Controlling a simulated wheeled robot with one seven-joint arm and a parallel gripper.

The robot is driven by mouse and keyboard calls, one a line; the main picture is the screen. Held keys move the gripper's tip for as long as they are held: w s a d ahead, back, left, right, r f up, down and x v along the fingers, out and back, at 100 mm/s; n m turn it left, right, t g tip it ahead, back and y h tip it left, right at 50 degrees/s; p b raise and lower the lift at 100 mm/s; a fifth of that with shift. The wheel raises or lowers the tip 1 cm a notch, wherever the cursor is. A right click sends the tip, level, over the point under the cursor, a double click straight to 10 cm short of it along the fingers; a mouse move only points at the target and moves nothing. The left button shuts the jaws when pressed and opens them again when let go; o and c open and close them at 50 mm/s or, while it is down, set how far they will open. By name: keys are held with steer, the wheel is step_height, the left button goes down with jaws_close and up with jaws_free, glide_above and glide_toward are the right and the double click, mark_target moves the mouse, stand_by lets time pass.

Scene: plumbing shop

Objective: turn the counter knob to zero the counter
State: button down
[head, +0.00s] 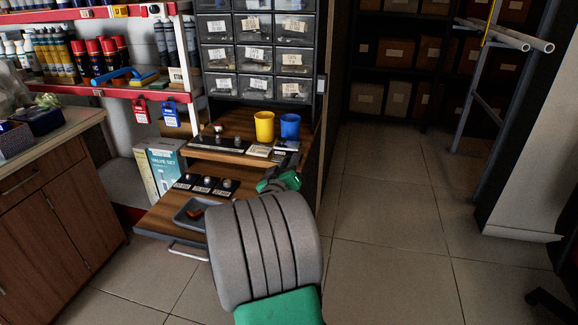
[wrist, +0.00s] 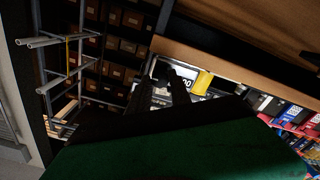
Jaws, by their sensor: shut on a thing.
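The counter (head: 286,146) is a small dark box at the right end of the wooden shelf, in front of the blue cup. In the wrist view its pale digit window (wrist: 187,82) shows partly behind a finger; I can read only what look like zeros at its end. My gripper (head: 289,162) is at the counter's right side, seen small past my arm. In the wrist view the dark fingers of my gripper (wrist: 163,78) reach to the counter and are shut on its knob, which they mostly hide.
A yellow cup (head: 264,127) and a blue cup (head: 290,127) stand just behind the counter, below the drawer cabinet (head: 254,58). Several small knobs on labelled plates (head: 207,186) and a grey tray (head: 191,214) lie on the lower board.

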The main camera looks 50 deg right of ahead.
stand_by(0.3)
steer(key=c, duration=1.2)
jaws_free()
steer(key=p+v, duration=0.1)
steer(key=v, duration=0.7)
steer(key=shift+d, duration=0.1)
